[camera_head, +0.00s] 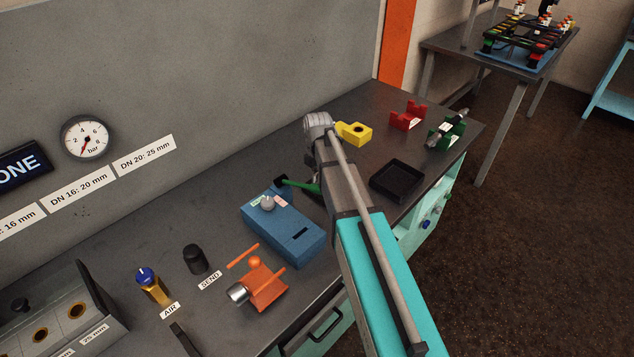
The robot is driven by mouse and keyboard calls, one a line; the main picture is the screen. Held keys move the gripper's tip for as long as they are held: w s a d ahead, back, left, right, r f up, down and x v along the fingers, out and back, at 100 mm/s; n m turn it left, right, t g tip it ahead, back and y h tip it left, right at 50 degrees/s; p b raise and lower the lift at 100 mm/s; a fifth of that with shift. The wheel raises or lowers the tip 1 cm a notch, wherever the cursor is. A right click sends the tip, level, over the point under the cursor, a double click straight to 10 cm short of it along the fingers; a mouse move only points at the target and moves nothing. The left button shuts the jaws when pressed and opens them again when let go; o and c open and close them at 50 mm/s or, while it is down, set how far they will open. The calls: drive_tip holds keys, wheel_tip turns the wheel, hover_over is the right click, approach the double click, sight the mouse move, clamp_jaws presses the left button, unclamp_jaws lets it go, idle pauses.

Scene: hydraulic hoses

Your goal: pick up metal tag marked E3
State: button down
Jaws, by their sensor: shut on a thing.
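My arm reaches over the dark workbench (222,215) from the lower right. My gripper (314,181) is mostly hidden behind my own arm; only a small dark part shows beside the grey link, near a green bar with a black end. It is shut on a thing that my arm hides. The green bar (302,186) lies at the back end of a blue box (283,228) with a grey dial and a dark slot. I cannot tell whether the gripper touches the bar. I see no metal tag and no E3 mark.
A black tray (398,180) stands right of my arm. Yellow (354,133), red (408,117) and green (447,131) holders stand behind it. An orange device (262,285), black knob (195,260) and blue-topped valve (151,284) are at the front left.

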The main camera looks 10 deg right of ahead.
drive_tip(key=shift+r, duration=0.15)
wheel_tip(320, 180, up, 3)
drive_tip(key=p, duration=0.3)
drive_tip(key=s+d+r+p, duration=0.2)
drive_tip(key=s+r+p, duration=0.3)
drive_tip(key=s, duration=0.1)
drive_tip(key=s+d+r+p, duration=0.2)
drive_tip(key=s+r+p, duration=0.2)
drive_tip(key=s, duration=0.3)
drive_tip(key=shift+d+r+p, duration=0.4)
drive_tip(key=shift+p, duration=0.1)
